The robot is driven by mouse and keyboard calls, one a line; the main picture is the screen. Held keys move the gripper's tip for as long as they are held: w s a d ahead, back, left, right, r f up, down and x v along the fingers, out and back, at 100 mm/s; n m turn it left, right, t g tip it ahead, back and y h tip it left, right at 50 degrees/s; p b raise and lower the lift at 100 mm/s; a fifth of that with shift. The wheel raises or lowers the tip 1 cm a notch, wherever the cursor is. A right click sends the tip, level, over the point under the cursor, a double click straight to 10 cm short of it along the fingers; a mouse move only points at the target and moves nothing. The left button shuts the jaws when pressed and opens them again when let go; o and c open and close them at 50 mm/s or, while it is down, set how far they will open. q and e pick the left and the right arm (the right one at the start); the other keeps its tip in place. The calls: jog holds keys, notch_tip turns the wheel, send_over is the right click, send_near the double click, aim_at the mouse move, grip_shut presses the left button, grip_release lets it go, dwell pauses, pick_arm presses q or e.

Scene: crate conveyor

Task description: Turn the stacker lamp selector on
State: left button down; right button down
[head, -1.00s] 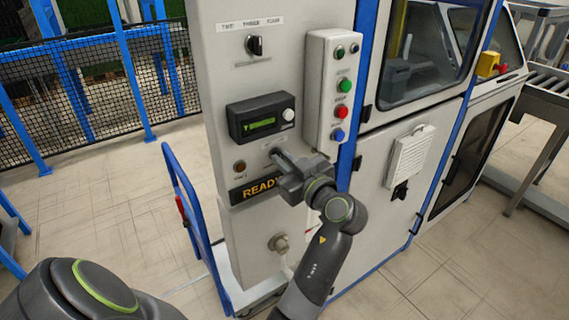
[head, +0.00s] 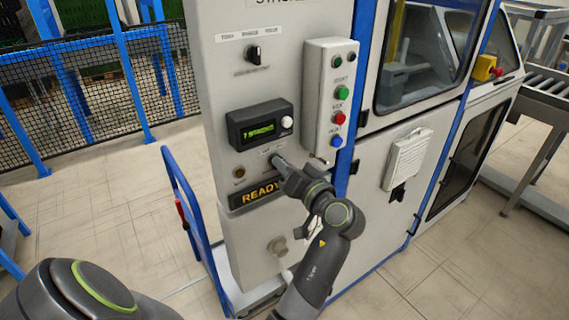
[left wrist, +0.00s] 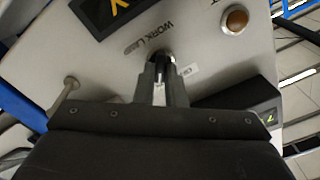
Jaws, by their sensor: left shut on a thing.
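The lamp selector is a small dark knob on the light grey control panel (head: 222,105), below the black display box (head: 262,122). In the head view my left gripper (head: 277,160) covers it. In the left wrist view the knob (left wrist: 160,58) shows between my left gripper's two fingertips (left wrist: 163,75), beside printed "WORK LAMP" lettering. The fingers are shut on the knob, and the gripper points straight at the panel. Most of the knob is hidden, so I cannot tell its exact pointer position. My right gripper is not in view.
A black three-position selector (head: 254,54) sits higher on the panel. A button box (head: 331,95) with green, red and blue buttons stands out to the right. The amber READY sign (head: 256,193) and a brown round button (head: 239,172) are close below left. A blue-handled trolley (head: 183,200) stands left.

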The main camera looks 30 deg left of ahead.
pick_arm(q)
jog(key=shift+m, duration=0.4)
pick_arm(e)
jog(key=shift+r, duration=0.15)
pick_arm(q)
jog(key=c, duration=1.5)
grip_release()
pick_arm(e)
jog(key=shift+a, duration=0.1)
